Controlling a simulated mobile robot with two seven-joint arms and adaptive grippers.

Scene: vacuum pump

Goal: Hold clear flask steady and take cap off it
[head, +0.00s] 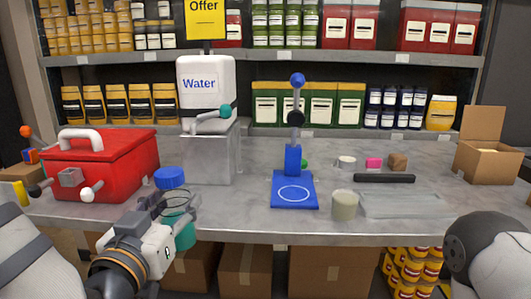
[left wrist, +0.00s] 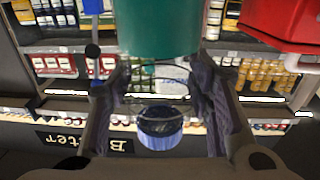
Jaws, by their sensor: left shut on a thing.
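The clear flask (head: 184,236) has a teal lower part and a blue cap (head: 170,178) on its top end. My left gripper (head: 176,204) is shut on the flask's clear middle, below the cap. The flask is upright, in front of the counter's front edge. In the left wrist view, which is upside down, the fingers (left wrist: 160,95) stand on both sides of the clear part. The teal part (left wrist: 158,28) is above them and the blue cap (left wrist: 160,141) below. My right arm shows at the lower right of the head view; its gripper is out of view.
On the grey counter (head: 245,225) stand a red toolbox (head: 108,172) at left, a water dispenser (head: 206,82) behind, a blue stand (head: 294,190) at centre and a pale cup (head: 344,205). A clear tray (head: 400,206) and an open cardboard box (head: 488,162) are at right.

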